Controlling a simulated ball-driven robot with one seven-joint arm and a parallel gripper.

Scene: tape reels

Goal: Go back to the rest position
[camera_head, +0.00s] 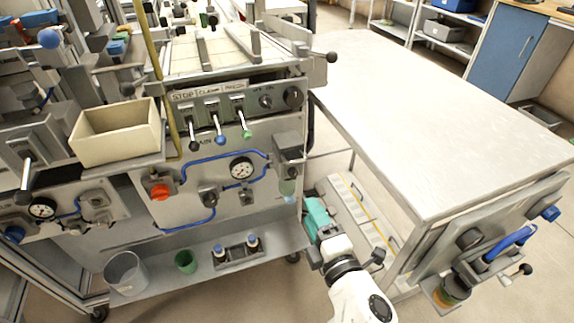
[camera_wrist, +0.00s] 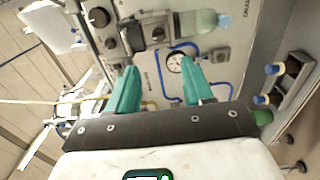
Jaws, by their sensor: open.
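My gripper (camera_wrist: 163,90) shows in the wrist view with its two teal fingers spread apart and nothing between them. It faces the machine's control panel (camera_wrist: 225,45). In the head view my gripper (camera_head: 311,212) is at the lower middle, just right of the panel's right edge and beside the white table. A pressure gauge (camera_head: 241,167) with blue hoses sits on the panel.
A white table (camera_head: 440,110) stands at the right and looks bare. A beige bin (camera_head: 116,132) sits at the left. A low shelf (camera_head: 205,262) holds a grey bucket (camera_head: 127,272), a green cup (camera_head: 186,261) and small bottles (camera_head: 252,243). A blue cabinet (camera_head: 503,50) stands behind.

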